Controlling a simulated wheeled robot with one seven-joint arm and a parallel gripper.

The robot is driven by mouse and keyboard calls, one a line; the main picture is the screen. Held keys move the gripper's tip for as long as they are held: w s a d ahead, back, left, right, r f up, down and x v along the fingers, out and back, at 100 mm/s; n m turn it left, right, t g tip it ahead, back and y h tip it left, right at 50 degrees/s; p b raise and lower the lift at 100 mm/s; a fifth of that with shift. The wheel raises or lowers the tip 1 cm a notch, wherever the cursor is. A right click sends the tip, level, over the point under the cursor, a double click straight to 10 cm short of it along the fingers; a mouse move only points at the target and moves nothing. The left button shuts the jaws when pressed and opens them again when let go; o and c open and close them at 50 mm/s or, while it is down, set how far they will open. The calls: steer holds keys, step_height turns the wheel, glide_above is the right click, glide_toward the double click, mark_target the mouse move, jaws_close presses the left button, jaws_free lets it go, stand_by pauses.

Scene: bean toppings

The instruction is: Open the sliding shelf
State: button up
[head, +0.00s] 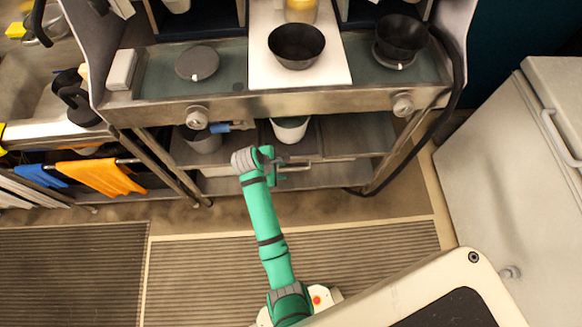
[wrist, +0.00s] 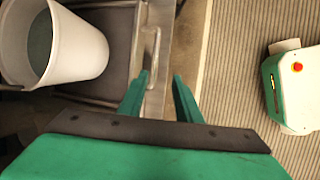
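The sliding shelf (head: 345,143) is a grey metal shelf low under the counter, and it also shows in the wrist view (wrist: 100,88). Its metal bar handle (wrist: 155,48) runs along the front face. My gripper (head: 276,166) is at the shelf's front edge, near the handle. In the wrist view my gripper (wrist: 161,75) is open, with its two green fingers apart. The handle's near end lies close to the left fingertip. I cannot tell whether they touch.
A white bucket (head: 290,129) stands on the shelf, with a grey container (head: 201,140) to its left. The counter above (head: 240,108) carries black bowls (head: 296,45). Slanted metal legs flank the shelf. Striped mats (head: 350,255) cover the floor in front. A white cabinet (head: 500,150) stands at right.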

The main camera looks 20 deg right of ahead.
mark_target(293, 169)
steer(key=shift+n+g, duration=0.3)
steer(key=shift+g, duration=0.3)
steer(key=d+f, duration=0.1)
steer(key=f, duration=0.1)
steer(key=w+d+f, duration=0.1)
steer(key=d+f, duration=0.1)
steer(key=w+d+f, duration=0.1)
steer(key=d+f, duration=0.1)
steer(key=f, duration=0.1)
steer(key=shift+w, duration=0.1)
jaws_close()
